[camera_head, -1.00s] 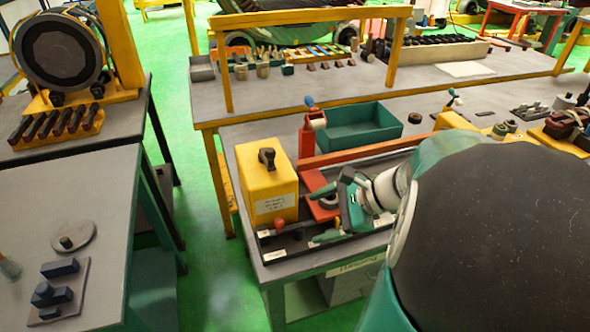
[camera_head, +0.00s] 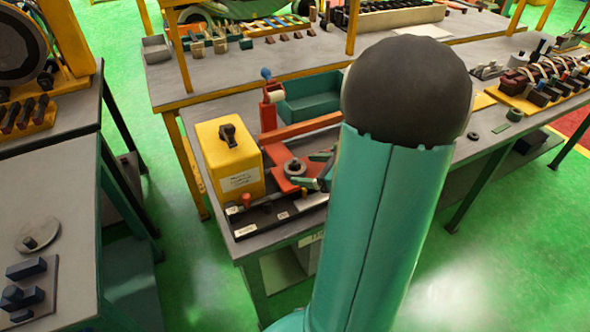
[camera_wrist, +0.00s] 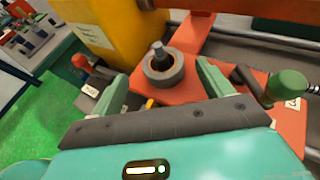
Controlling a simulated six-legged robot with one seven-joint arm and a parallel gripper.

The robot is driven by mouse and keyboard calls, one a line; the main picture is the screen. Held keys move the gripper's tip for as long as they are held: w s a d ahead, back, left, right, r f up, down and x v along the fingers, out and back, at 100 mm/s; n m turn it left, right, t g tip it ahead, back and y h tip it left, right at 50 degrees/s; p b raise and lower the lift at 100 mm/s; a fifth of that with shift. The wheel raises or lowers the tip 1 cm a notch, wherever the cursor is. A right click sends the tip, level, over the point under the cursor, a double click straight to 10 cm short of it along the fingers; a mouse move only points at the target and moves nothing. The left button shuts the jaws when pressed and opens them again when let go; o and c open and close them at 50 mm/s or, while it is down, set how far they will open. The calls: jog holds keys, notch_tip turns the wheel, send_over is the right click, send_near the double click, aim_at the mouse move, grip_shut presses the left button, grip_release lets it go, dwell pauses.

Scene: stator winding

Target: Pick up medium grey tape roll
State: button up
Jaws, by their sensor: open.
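A grey tape roll (camera_wrist: 166,70) sits around a dark upright peg on a red-orange stand. In the head view the roll (camera_head: 294,167) is on the same stand, beside the yellow box. My gripper (camera_wrist: 162,80) is open, with its two pale green fingers apart on either side of the roll in the wrist view. Nothing is held between them. I cannot tell how far the fingertips are above the stand. In the head view my gripper (camera_head: 322,170) is just right of the roll and mostly hidden by my arm.
A yellow box (camera_head: 229,160) with a black knob stands left of the stand. A red rail (camera_head: 305,128) and a green tray (camera_head: 312,95) lie behind. A red knob (camera_wrist: 80,62) is at left.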

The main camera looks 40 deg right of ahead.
aim_at(298, 167)
jog(key=x, duration=0.5)
jog(key=shift+w+d, duration=0.1)
jog(key=shift+d, duration=0.1)
jog(key=c, duration=1.1)
jog(key=shift+r, duration=0.1)
